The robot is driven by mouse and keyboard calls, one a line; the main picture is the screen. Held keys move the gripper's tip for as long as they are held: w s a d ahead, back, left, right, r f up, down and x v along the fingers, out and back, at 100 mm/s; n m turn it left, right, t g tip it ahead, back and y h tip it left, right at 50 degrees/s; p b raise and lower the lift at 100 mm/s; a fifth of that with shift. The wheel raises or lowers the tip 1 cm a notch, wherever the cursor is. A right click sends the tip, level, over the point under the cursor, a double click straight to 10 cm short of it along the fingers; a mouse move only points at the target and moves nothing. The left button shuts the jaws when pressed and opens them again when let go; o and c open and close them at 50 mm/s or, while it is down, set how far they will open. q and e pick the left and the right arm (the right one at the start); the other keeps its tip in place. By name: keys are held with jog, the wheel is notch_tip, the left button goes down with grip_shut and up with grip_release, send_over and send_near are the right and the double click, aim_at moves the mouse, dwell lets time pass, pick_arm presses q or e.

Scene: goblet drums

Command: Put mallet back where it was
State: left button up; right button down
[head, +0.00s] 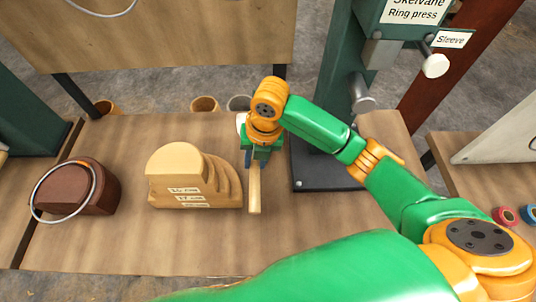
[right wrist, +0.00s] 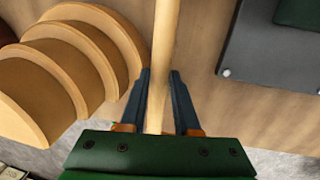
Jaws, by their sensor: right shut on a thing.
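The mallet shows as a pale wooden handle (head: 254,192) that points toward the front of the bench in the head view. My right gripper (head: 252,162) is above the bench and shut on this handle, just right of the stepped wooden forms. In the right wrist view the handle (right wrist: 166,40) runs between the two dark fingers (right wrist: 160,78). The mallet's head is hidden or not clear behind my gripper and wrist. I cannot tell whether the handle touches the bench. My left gripper is not in view.
The stepped wooden forms (head: 185,176) stand close left of the handle. A brown block with a metal ring (head: 62,192) is farther left. The green ring press (head: 338,90) stands on a dark base plate to the right. The front of the wooden bench (head: 140,245) is clear.

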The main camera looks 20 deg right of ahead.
jog(key=w+d+f, duration=0.1)
jog(key=f, duration=0.1)
jog(key=w+d+f, duration=0.3)
jog(key=d+f, duration=0.1)
jog(key=shift+w+f, duration=0.15)
jog(key=shift+w, duration=0.05)
jog(key=f, duration=0.2)
jog(key=shift+w+d+f+p, duration=0.1)
jog(key=shift+w+f+p, duration=0.2)
jog(key=shift+f, duration=0.1)
jog(key=shift+s+f, duration=0.1)
jog(key=shift+f, duration=0.25)
jog(key=shift+s, duration=0.1)
jog(key=shift+f, duration=0.1)
jog(key=c, duration=0.6)
grip_release()
jog(key=shift+c, duration=0.2)
